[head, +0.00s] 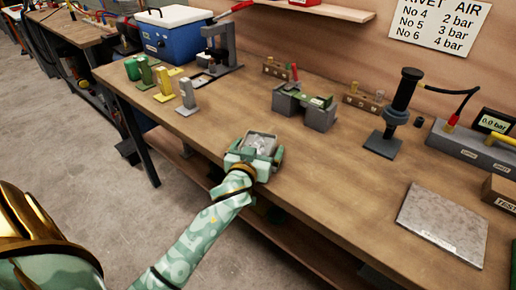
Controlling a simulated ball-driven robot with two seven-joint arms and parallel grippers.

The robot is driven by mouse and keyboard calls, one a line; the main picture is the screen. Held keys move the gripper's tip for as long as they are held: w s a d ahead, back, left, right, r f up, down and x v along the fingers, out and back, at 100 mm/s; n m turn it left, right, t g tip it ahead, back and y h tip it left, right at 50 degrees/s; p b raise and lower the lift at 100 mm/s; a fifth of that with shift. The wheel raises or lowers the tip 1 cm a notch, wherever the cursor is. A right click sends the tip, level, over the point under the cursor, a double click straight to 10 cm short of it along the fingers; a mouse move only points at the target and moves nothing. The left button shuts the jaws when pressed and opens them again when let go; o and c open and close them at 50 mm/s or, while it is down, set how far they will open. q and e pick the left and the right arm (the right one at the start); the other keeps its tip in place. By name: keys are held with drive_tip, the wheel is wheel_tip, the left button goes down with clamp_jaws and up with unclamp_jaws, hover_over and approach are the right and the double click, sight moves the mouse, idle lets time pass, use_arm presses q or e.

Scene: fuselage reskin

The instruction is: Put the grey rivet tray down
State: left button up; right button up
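The small grey rivet tray (261,139) is at the front edge of the wooden workbench (330,165), near the middle of the head view. Small pale pieces seem to lie in it. My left gripper (255,157) has its green fingers around the tray's near part and appears shut on it. The tray looks level. I cannot tell whether its underside touches the bench top, because the gripper hides it. My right gripper is not in view.
A grey-and-green fixture (304,106) stands behind the tray. Grey, yellow and green stands (187,97) are at the left. A black upright tool (399,105) and a flat metal plate (443,222) are at the right. Bare bench top lies between the tray and the plate.

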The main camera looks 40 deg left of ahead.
use_arm(q)
drive_tip(key=shift+r, duration=0.2)
drive_tip(key=p+v, duration=0.2)
drive_tip(key=v, duration=1)
drive_tip(key=shift+f, duration=0.15)
idle(1.5)
